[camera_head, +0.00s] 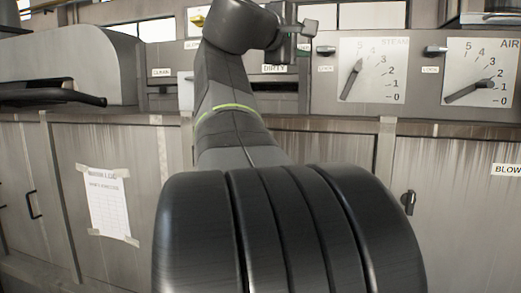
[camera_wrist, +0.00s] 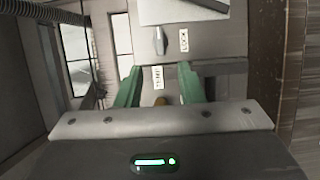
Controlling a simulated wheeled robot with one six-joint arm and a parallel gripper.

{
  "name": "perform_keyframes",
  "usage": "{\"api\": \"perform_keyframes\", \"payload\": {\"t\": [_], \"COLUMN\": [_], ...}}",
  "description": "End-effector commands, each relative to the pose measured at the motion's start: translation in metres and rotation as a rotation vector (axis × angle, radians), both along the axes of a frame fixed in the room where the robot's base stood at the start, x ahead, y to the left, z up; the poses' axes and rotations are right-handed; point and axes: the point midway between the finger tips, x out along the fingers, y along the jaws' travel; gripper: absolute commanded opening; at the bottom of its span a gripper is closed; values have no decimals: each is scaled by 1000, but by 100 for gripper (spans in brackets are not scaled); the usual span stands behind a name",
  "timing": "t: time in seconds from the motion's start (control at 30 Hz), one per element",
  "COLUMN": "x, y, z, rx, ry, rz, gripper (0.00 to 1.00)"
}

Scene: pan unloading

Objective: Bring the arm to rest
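My arm (camera_head: 236,135) reaches up and away from my body in the head view, its upper joint bent over in front of the machine front. My gripper's fingers are not clearly visible there. In the wrist view my gripper (camera_wrist: 160,85) has two green fingers standing well apart. No held object shows between them. A small brownish-yellow thing shows low between the fingers; I cannot tell what it is. The machine panel, with a small lever and labels, lies beyond the fingertips.
A steam dial (camera_head: 372,70) and an air dial (camera_head: 481,72) are on the panel at right. A rounded grey housing (camera_head: 70,62) with a black handle (camera_head: 50,97) is at left. Below are cabinet fronts with a taped paper sheet (camera_head: 108,203) and a latch (camera_head: 409,202).

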Motion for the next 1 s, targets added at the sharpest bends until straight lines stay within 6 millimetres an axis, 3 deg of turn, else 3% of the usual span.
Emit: {"api": "perform_keyframes", "payload": {"t": [0.5, 0.7, 1.0], "x": [70, 81, 80], "y": [-57, -65, -64], "z": [2, 0, 0], "rx": [-1, -3, -20], "ry": [1, 0, 4], "rz": [-2, -1, 1], "gripper": [35, 35, 35]}}
